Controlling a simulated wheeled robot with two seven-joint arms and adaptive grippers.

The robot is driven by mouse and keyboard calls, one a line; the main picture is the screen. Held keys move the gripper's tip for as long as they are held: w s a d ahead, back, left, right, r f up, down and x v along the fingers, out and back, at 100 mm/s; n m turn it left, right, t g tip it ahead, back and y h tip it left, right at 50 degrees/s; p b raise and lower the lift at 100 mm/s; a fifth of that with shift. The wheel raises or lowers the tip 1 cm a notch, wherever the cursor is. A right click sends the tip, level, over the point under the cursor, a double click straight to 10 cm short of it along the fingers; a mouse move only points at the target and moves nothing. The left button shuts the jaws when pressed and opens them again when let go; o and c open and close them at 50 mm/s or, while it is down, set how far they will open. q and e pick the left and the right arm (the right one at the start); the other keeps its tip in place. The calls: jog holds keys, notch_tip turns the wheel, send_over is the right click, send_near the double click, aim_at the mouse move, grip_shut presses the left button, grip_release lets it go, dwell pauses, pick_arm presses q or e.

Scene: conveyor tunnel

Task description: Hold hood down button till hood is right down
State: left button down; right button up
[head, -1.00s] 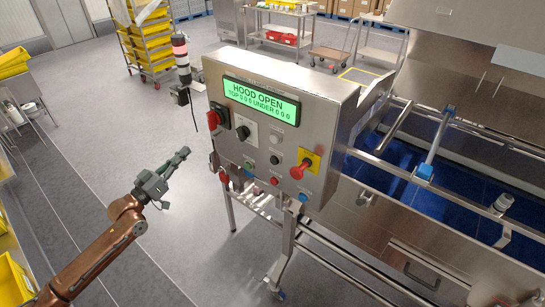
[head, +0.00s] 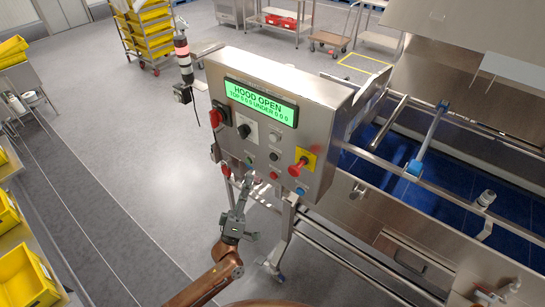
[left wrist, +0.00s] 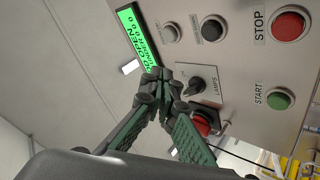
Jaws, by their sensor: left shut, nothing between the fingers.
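A steel control box (head: 325,84) stands mid-view in the head view; its green display (head: 261,100) reads HOOD OPEN. Its face carries a pale button (head: 276,138), a black button (head: 274,156), a green button and a red button. In the left wrist view the pale button (left wrist: 171,33) and black button (left wrist: 213,30) sit beside the display; their labels are unreadable. The steel hood (head: 450,45) is at upper right. My left gripper (head: 247,180) is shut and empty, just before the panel's lower left; contact cannot be told. My right gripper is out of view.
A red emergency knob on a yellow plate (head: 301,163) and a red switch (head: 217,117) stick out from the panel. A signal lamp post (head: 184,62) stands behind. The blue conveyor (head: 400,165) with rails lies right.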

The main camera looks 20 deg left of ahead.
aim_at(274, 157)
pick_arm(q)
jog(key=w+d+b, duration=0.2)
jog(key=w+d, duration=0.1)
jog(key=w, duration=0.5)
jog(key=shift+d, duration=0.15)
jog(key=shift+w, duration=0.1)
dwell(0.4)
jog(key=shift+w, duration=0.1)
dwell(1.1)
jog(key=shift+w+d, duration=0.15)
jog(key=shift+w, duration=0.15)
